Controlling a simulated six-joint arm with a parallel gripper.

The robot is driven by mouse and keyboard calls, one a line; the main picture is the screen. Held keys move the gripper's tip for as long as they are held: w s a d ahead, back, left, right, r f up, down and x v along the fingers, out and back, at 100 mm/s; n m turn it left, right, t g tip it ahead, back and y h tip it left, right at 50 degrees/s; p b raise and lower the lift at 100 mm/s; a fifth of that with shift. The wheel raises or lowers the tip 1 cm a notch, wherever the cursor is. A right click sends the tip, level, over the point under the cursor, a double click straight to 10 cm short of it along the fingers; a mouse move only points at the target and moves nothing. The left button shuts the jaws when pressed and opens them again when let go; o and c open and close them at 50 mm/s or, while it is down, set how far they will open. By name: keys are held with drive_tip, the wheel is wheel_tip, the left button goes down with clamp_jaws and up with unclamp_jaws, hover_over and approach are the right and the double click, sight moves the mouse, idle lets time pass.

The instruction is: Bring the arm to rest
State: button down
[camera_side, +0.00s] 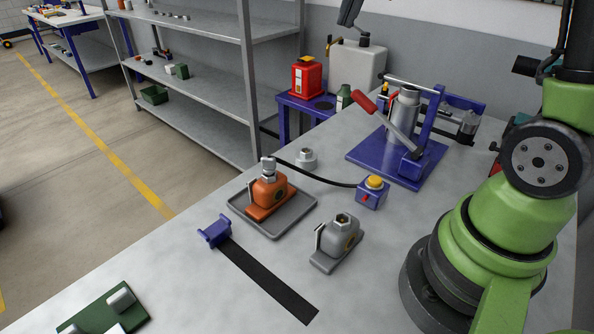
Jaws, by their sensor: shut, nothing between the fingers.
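My arm (520,215), green with black joints, stands at the right edge of the bench and rises out of the top of the picture. I cannot make out my gripper in this view. The bench top (230,300) under the arm is grey. No part of the arm that shows touches the loose things on the bench.
An orange block (268,192) sits on a grey tray (287,222). Near it are a grey block (345,238), a black strip (265,280), a yellow-button box (372,192) and a blue-based lever device (400,150). A green plate (90,318) lies front left. Shelves (205,85) stand behind.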

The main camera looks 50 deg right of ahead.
drive_tip(key=s+a+n+t+y, duration=0.1)
drive_tip(key=s+a+n, duration=0.3)
drive_tip(key=s, duration=0.3)
drive_tip(key=s+a+f+n+t+y, duration=0.1)
drive_tip(key=s+a+n+t, duration=0.1)
drive_tip(key=s+a, duration=0.5)
drive_tip(key=shift+s+n, duration=0.75)
drive_tip(key=shift+n, duration=0.15)
